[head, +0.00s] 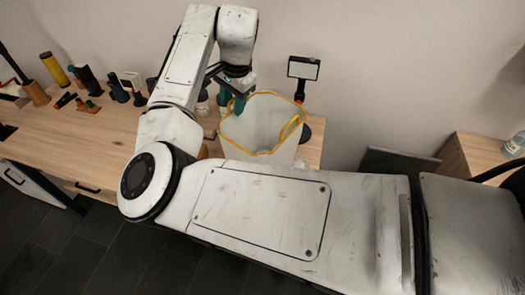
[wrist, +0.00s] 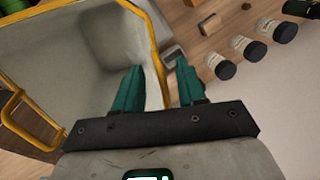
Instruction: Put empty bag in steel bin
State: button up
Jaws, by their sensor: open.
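The bag (head: 262,125) is pale grey-white with a yellow rim and yellow handles. It stands upright with its mouth open at the right end of the wooden table, its lower part hidden behind my arm. My gripper (head: 238,103) is at the bag's back left rim, its green fingers pointing down. In the wrist view the bag (wrist: 75,60) fills the left and its inside looks empty. The open fingers of my gripper (wrist: 160,72) appear on either side of the yellow rim, apart from each other. I cannot make out a steel bin in either view.
A small screen on a stand (head: 303,68) is behind the bag to the right. Several jars (wrist: 247,48) stand beyond the fingers. A yellow cylinder (head: 55,69) and tools stand on the table (head: 60,135) at left. A dark panel (head: 395,163) is at right.

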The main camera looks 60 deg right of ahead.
grip_shut()
dwell(0.4)
